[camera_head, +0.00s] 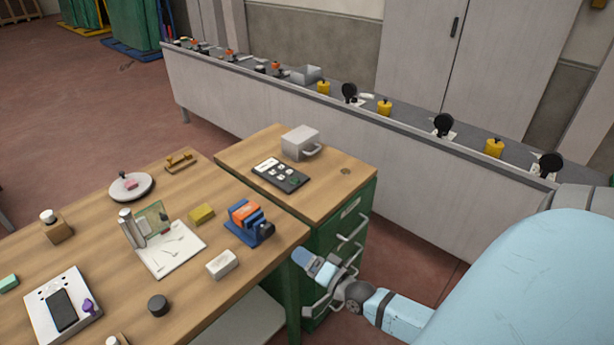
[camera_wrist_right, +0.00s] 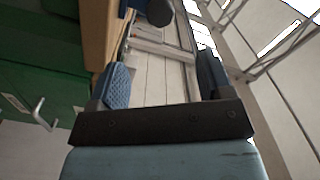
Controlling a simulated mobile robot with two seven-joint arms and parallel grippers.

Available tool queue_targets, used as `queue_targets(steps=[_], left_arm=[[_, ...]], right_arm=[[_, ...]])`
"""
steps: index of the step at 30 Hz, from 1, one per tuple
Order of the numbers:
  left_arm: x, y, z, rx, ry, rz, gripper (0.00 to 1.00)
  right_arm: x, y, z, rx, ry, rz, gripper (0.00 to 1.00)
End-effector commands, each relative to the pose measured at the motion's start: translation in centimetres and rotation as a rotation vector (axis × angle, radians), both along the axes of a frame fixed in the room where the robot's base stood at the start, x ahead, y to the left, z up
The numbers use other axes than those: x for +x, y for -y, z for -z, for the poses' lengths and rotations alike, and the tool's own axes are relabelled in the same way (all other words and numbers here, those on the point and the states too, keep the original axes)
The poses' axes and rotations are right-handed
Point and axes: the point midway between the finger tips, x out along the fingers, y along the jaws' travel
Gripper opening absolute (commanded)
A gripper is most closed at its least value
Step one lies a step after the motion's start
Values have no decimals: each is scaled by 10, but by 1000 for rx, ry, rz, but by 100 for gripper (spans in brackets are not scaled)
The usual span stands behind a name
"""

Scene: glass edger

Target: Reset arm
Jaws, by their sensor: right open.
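My right gripper (camera_head: 322,276) is beside the front right corner of the wooden workbench (camera_head: 270,262), in front of the green drawer cabinet (camera_head: 345,232). In the right wrist view the two blue padded fingers of the gripper (camera_wrist_right: 164,80) stand wide apart with nothing between them. My light blue right arm reaches in from the lower right of the head view. My left gripper is not in view.
A metal drawer handle (camera_wrist_right: 40,115) lies left of the gripper. A long grey counter (camera_head: 250,105) runs behind.

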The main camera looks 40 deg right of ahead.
Motion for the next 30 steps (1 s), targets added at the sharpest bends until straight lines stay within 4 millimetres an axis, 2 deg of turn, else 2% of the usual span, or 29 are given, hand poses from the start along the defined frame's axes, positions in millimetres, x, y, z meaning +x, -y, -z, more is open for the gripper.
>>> queue_targets(steps=[17,20,23,27,30], left_arm=[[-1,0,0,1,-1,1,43],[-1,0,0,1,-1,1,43],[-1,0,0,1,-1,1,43],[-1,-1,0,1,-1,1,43],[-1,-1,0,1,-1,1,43]], right_arm=[[-2,-3,2,-10,-5,-4,73],[-13,-24,13,-97,-50,-39,73],[-37,-66,34,-294,-133,-121,73],[-80,-128,60,-645,-250,-276,73],[-108,-159,71,-865,-309,-378,73]])
